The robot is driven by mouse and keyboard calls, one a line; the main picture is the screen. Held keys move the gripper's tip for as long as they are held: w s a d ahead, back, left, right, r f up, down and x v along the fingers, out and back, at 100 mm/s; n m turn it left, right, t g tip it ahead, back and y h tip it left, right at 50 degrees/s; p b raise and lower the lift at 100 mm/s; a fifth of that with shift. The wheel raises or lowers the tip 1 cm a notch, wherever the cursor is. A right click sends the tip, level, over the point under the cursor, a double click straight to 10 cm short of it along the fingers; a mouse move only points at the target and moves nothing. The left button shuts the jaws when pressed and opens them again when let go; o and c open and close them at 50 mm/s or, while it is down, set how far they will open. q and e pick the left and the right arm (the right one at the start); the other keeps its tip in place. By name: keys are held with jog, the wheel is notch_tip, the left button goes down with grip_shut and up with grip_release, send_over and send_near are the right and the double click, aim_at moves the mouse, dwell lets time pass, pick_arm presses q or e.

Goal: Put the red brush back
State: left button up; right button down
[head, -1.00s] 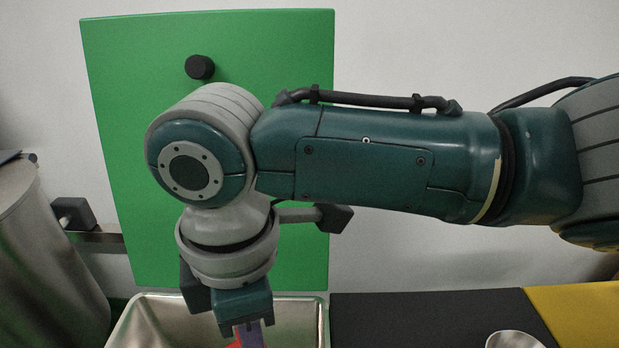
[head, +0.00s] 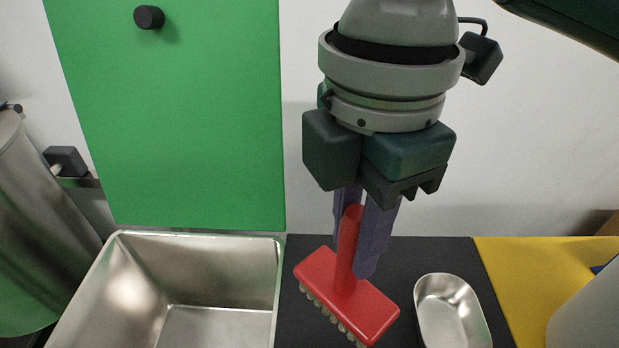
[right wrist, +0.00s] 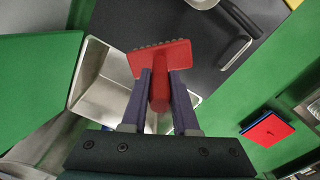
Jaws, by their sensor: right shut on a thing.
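The red brush (head: 347,296) has an upright handle, a flat rectangular head and pale bristles pointing down. My right gripper (head: 362,240) is shut on its handle and holds it over the black mat (head: 305,325), between the metal basin and the small metal dish. I cannot tell whether the bristles touch the mat. In the right wrist view the brush (right wrist: 163,62) sits between the two purple fingers. My left gripper is not in view.
A metal basin (head: 197,238) stands left of the brush. A small oval metal dish (head: 450,310) stands to its right. A green board (head: 170,120) is behind the basin. A yellow surface (head: 515,280) lies at the right, and a metal cylinder (head: 35,215) at the left.

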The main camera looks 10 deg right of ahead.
aim_at(345, 298)
notch_tip(345, 298, down, 11)
jog(key=shift+r+b, duration=0.15)
jog(key=shift+b, duration=0.65)
jog(key=c, duration=0.7)
grip_release()
